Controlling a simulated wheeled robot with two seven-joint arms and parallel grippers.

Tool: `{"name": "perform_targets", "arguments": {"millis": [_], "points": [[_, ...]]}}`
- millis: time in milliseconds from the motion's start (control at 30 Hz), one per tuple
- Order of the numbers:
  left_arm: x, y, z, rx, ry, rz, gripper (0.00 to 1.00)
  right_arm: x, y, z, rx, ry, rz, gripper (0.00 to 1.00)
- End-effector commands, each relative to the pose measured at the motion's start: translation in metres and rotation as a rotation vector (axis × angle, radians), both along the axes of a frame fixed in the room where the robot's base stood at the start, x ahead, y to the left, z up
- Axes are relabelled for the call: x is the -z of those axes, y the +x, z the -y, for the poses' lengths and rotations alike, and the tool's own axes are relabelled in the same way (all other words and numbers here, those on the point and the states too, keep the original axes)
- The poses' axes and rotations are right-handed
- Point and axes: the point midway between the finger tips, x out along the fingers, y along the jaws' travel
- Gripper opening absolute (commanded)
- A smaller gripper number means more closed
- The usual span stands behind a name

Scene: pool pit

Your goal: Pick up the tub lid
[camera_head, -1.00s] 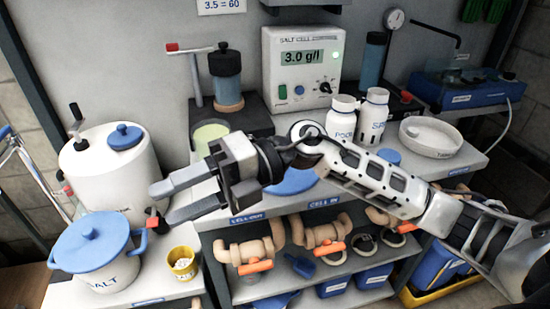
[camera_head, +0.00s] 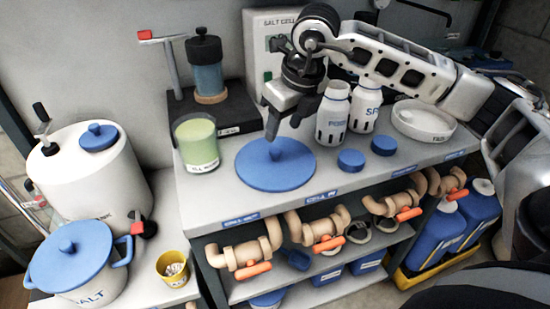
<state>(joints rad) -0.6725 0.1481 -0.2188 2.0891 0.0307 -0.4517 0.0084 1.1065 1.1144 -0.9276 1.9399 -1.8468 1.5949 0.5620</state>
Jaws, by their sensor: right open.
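A round blue lid (camera_head: 262,178) lies flat on the grey bench, with what looks like a small knob at its middle. My right gripper (camera_head: 288,122) points down just above it, open and empty. One fingertip overlaps the knob area in the picture; I cannot tell if it touches. Another blue lid (camera_head: 92,249) with a knob sits on the white SALT tub (camera_head: 88,290) at the lower left. My left gripper is not in view.
A green-filled beaker (camera_head: 197,143) stands left of the bench lid. Two white bottles (camera_head: 332,118), with two blue caps (camera_head: 351,160) before them, and a white dish (camera_head: 424,121) stand to the right. Pipes with orange handles (camera_head: 253,270) sit below the bench edge.

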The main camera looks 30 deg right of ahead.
Motion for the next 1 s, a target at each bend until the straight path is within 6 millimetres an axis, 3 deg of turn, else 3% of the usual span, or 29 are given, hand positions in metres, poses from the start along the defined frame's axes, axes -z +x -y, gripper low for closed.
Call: {"name": "perform_targets", "arguments": {"millis": [333,600,867,900,1000], "points": [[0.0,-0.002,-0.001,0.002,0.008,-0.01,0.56,0.03,0.01,-0.001,-0.001,0.002,-0.002,0.5],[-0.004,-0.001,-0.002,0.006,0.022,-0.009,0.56,0.065,0.023,-0.002,-0.001,0.002,-0.001,0.5],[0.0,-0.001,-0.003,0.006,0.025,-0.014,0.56,0.07,0.025,-0.002,-0.002,0.002,0.002,0.5],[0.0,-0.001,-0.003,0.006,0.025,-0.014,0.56,0.07,0.025,-0.002,-0.002,0.002,0.001,0.47],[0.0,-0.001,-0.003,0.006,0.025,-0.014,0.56,0.07,0.024,-0.002,-0.002,0.002,0.001,0.2]]}}
